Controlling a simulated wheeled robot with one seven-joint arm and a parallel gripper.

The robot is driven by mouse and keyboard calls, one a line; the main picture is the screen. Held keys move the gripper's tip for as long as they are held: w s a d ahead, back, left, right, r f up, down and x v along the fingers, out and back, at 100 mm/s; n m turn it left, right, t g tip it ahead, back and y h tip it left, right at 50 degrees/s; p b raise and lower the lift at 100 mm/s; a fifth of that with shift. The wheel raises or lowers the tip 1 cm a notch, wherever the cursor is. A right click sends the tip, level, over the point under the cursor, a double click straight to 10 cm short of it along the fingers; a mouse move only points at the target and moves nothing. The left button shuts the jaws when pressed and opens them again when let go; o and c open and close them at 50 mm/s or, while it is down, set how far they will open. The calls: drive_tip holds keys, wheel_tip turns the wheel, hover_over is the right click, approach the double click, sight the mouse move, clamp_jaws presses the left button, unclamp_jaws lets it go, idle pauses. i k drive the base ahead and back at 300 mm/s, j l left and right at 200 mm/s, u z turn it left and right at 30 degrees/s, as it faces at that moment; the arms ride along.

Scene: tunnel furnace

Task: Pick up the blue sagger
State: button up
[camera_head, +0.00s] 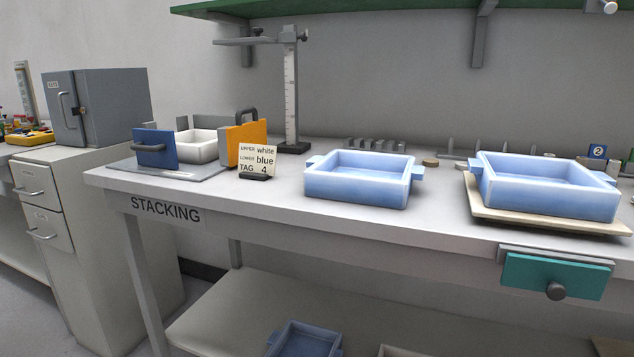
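A blue sagger (360,181), an open rectangular tray with side lugs, sits on the bare top of the stacking bench (262,217) near the middle. A second blue sagger (550,188) sits at the right on a beige slab (497,216). A third blue sagger (303,340) shows partly on the lower shelf, cut by the bottom edge. A white sagger (201,147) stands at the left between a blue-handled plate and an orange plate. My gripper is not in view.
A card (257,161) reads upper white, lower blue, tag 4. A height gauge (291,95) stands behind it. A teal drawer front with a knob (555,277) juts from the right front edge. A green shelf (330,7) hangs above. A grey cabinet (105,105) stands at left.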

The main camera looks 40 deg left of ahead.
sight(383, 180)
drive_tip(key=u, duration=1.5)
